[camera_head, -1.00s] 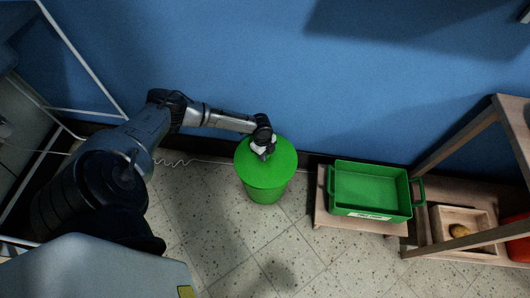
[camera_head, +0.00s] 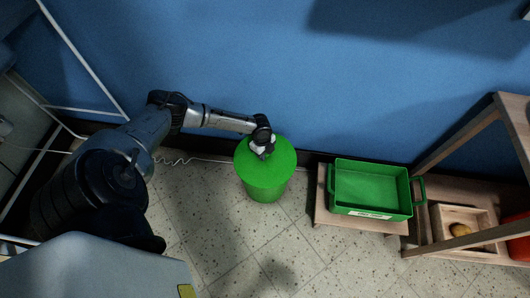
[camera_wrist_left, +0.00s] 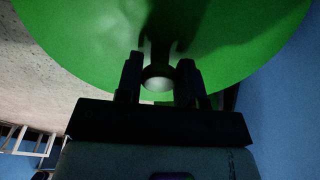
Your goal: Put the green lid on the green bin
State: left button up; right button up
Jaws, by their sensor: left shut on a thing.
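The green lid (camera_head: 268,166) covers the top of the round green bin (camera_head: 264,194), which stands on the floor by the blue wall. The lid looks about level and lined up with the bin; whether it touches the rim all round I cannot tell. My right gripper is not in view.
A green crate (camera_head: 370,190) with handles sits on a low wooden stand (camera_head: 321,215) to the right. A wooden shelf (camera_head: 455,140) at far right holds a wooden box (camera_head: 440,220) with a yellowish item. The speckled floor (camera_head: 240,250) in front is clear.

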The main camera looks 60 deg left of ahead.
pick_arm(q)
jog(key=shift+f+b, duration=0.5)
jog(key=shift+f, duration=0.15)
dwell(0.6)
jog(key=o, duration=1.1)
jog(key=shift+s+a+r+p, duration=0.1)
jog(key=shift+a+r+p, duration=0.15)
jog(key=shift+r+p, duration=1.6)
jog(key=shift+s+a+r+p, duration=0.2)
jog(key=shift+r+p, duration=0.7)
jog(key=shift+r, duration=1.8)
jog(key=shift+a+r+p, duration=0.35)
jog(key=shift+r+p, duration=1)
jog(key=shift+r, duration=0.95)
